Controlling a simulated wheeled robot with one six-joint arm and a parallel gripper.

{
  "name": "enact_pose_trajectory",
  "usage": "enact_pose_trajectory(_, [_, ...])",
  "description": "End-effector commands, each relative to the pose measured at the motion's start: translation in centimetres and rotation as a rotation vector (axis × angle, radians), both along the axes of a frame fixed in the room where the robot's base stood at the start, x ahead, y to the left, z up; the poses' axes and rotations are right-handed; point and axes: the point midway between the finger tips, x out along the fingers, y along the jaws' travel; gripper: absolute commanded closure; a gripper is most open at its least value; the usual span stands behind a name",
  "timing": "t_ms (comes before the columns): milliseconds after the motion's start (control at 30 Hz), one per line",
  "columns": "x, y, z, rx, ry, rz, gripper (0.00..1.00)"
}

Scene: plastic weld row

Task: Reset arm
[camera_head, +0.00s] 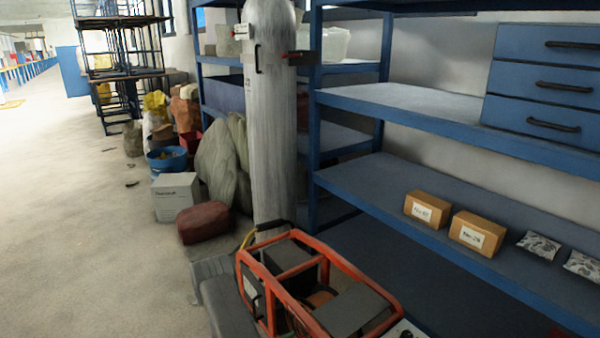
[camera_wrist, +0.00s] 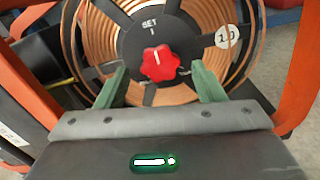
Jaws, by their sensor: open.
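My gripper (camera_wrist: 160,68) shows in the wrist view with its two green fingers apart and nothing held between them. Beyond the fingers is a black dial plate marked "SET" with a red knob (camera_wrist: 161,64), its white pointer line upward. The knob appears between the fingertips in the picture; I cannot tell how far it is from them. Copper-coloured coils (camera_wrist: 90,42) surround the plate. In the head view, a machine with an orange tube frame (camera_head: 290,272) stands at the bottom centre. My gripper cannot be made out there.
Blue shelving (camera_head: 400,103) fills the right side, with two cardboard boxes (camera_head: 428,208) and patterned packets on a shelf. A grey cylinder (camera_head: 268,130) stands behind the machine. A white box (camera_head: 177,197) and a dark red bag (camera_head: 205,222) lie left of it. The left floor is clear.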

Motion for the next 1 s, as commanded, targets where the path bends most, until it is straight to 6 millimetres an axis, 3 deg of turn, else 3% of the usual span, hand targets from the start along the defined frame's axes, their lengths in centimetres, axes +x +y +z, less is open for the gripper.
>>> enact_pose_trajectory(1000, [-7.3, 10.1, 0.1, 0.001, -0.001, 0.004, 0.37])
